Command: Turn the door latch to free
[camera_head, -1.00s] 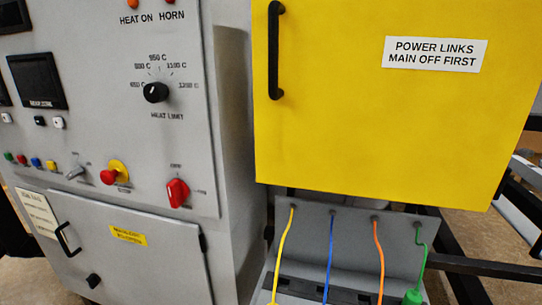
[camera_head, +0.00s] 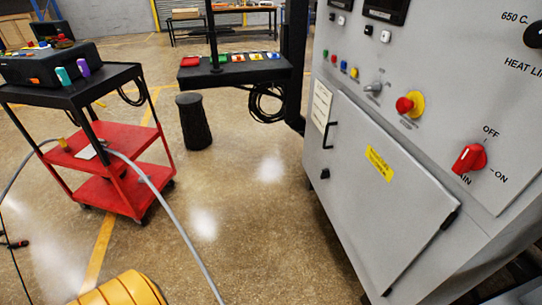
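The grey cabinet's lower door (camera_head: 378,190) is at the right and looks closed. A small black latch knob (camera_head: 325,174) sits near its left edge, below a black bar handle (camera_head: 330,135). The way the latch is turned is too small to tell. A yellow label (camera_head: 379,163) is on the door, and a black hinge shows at its right edge. Neither of my grippers is in view.
Above the door are a red MAIN switch (camera_head: 470,158) and a red button on yellow (camera_head: 408,104). A red and black trolley (camera_head: 115,190) stands left, with a grey hose (camera_head: 165,205) nearby. Open floor lies between trolley and cabinet.

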